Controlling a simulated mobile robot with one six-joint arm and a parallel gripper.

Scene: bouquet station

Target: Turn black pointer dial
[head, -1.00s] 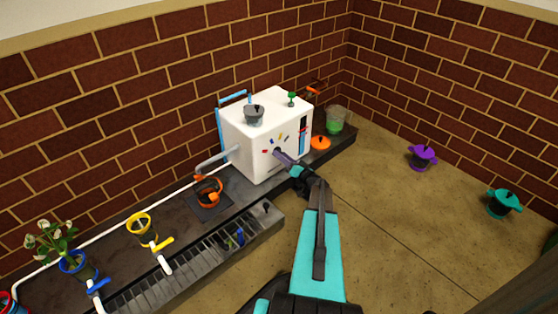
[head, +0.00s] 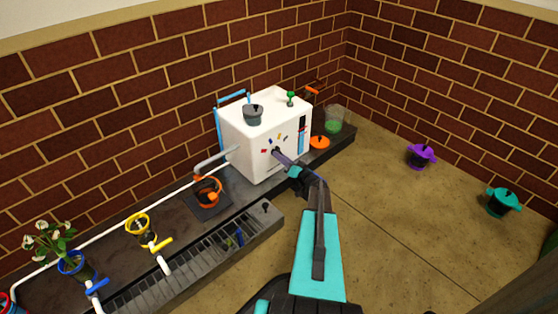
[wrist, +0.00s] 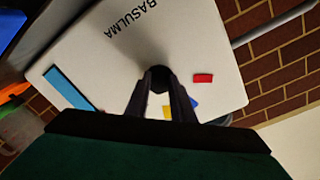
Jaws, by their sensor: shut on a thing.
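The black pointer dial (wrist: 160,77) is on the front face of the white machine (head: 252,140). In the wrist view the tips of my gripper (wrist: 160,82) are shut on the dial, and the fingers hide part of it. Red, blue and yellow marks (wrist: 203,78) sit around the dial on the white face. In the head view my gripper (head: 281,156) reaches the machine's front from the lower right, and its fingers cover most of the dial. Which way the pointer faces cannot be told.
A grey pot (head: 253,116) stands on top of the machine. An orange pot (head: 208,190) is on the counter to its left, and an orange lid-like thing (head: 320,142) is to its right. A grated trough (head: 195,262) runs along the counter's front. The floor at right is mostly open.

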